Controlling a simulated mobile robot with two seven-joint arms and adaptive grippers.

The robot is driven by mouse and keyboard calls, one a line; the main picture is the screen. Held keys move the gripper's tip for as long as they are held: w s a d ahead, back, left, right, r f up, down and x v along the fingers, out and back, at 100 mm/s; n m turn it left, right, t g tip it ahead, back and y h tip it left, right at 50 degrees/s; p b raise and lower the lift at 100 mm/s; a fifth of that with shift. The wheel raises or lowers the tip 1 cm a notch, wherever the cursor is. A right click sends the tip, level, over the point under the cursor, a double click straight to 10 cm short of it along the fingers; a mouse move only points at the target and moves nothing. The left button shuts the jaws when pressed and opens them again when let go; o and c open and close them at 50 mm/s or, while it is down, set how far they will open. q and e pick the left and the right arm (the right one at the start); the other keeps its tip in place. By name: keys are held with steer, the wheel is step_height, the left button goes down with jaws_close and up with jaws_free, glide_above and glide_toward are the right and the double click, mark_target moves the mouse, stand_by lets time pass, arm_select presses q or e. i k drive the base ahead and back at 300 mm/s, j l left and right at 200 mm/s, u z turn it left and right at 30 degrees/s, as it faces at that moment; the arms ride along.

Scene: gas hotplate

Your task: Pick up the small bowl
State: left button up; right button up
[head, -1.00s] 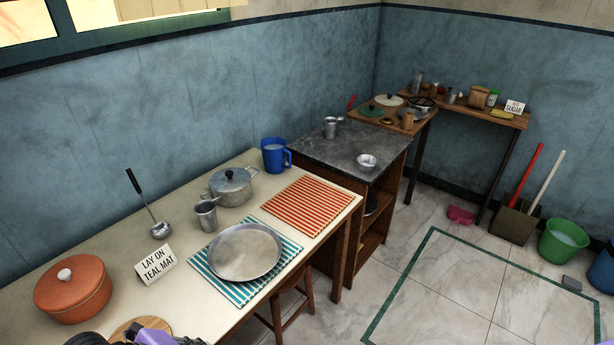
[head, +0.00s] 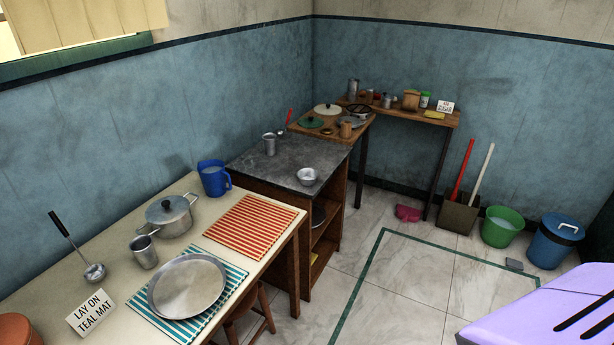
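A small metal bowl (head: 307,177) stands upright near the front right edge of the dark grey stone counter (head: 262,168). A metal cup (head: 269,144) stands further back on the same counter. Neither of my grippers can be made out in the head view. A purple surface with dark stripes (head: 550,315) fills the lower right corner; I cannot tell for sure what it is.
The cream table (head: 110,262) at left holds a metal plate (head: 187,287) on a teal striped mat, a red striped mat (head: 250,226), a lidded pot (head: 169,216) and a blue jug (head: 213,178). A green bucket (head: 502,228) and blue bin (head: 553,242) stand right. The marked floor is clear.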

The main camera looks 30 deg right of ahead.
mark_target(307, 177)
steer(key=i+l, duration=0.15)
steer(key=l, duration=0.2)
steer(key=i+l+u, duration=0.1)
steer(key=l, duration=0.3)
steer(key=i+l+u, duration=0.1)
steer(key=i+l, duration=0.15)
steer(key=l, duration=0.15)
steer(key=i+l, duration=0.1)
steer(key=l, duration=0.25)
steer(key=i+l+u, duration=0.1)
steer(key=l, duration=0.3)
steer(key=i+l, duration=0.15)
steer(key=l, duration=0.25)
steer(key=i+l+u, duration=0.1)
steer(key=l, duration=0.35)
steer(key=i+l, duration=0.15)
steer(key=l, duration=0.25)
steer(key=u, duration=0.05)
